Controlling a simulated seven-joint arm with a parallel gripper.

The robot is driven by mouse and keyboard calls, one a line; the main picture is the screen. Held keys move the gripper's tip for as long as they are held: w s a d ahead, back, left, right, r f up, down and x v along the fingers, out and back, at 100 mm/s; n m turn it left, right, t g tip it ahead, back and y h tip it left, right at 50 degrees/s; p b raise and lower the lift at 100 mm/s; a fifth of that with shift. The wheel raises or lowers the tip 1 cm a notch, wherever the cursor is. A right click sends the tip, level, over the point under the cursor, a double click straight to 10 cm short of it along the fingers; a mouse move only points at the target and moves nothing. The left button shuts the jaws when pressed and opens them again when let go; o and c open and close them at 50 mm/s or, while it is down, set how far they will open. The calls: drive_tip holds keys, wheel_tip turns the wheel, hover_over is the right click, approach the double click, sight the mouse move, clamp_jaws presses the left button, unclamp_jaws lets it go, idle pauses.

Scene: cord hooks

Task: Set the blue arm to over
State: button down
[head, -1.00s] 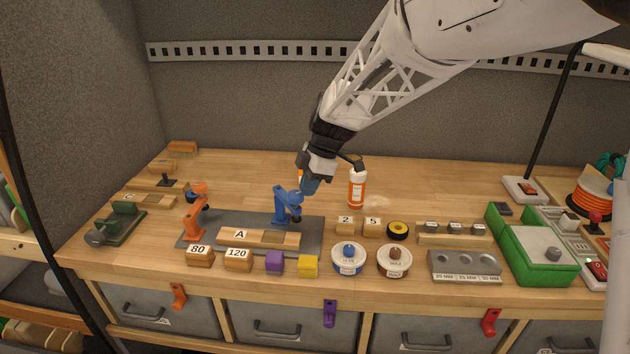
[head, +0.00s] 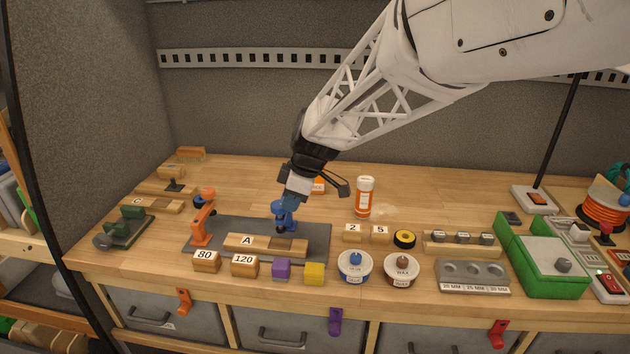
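The small blue arm (head: 281,214) stands on the dark grey mat (head: 318,236), behind the wooden block marked A (head: 240,243). Its darker head hangs toward the front left of its post. My gripper (head: 291,197) points down at the top of the blue arm and overlaps it in the head view. Blue shows at the fingertips, and I cannot tell whether they touch the arm or how far apart they are. A similar orange arm (head: 203,222) stands at the mat's left end.
In front are blocks marked 80 (head: 206,262) and 120 (head: 243,266), a purple cube (head: 281,270) and a yellow cube (head: 314,273). An orange-and-white bottle (head: 364,198) stands right of my gripper. The table behind is mostly clear.

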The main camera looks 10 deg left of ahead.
drive_tip(key=shift+s+a, duration=0.1)
drive_tip(key=shift+a, duration=0.05)
idle(0.6)
drive_tip(key=s+d+r, duration=0.1)
drive_tip(key=d+r, duration=0.6)
drive_tip(key=r, duration=0.2)
drive_tip(key=shift+d+r, duration=0.2)
drive_tip(key=shift+r, duration=0.2)
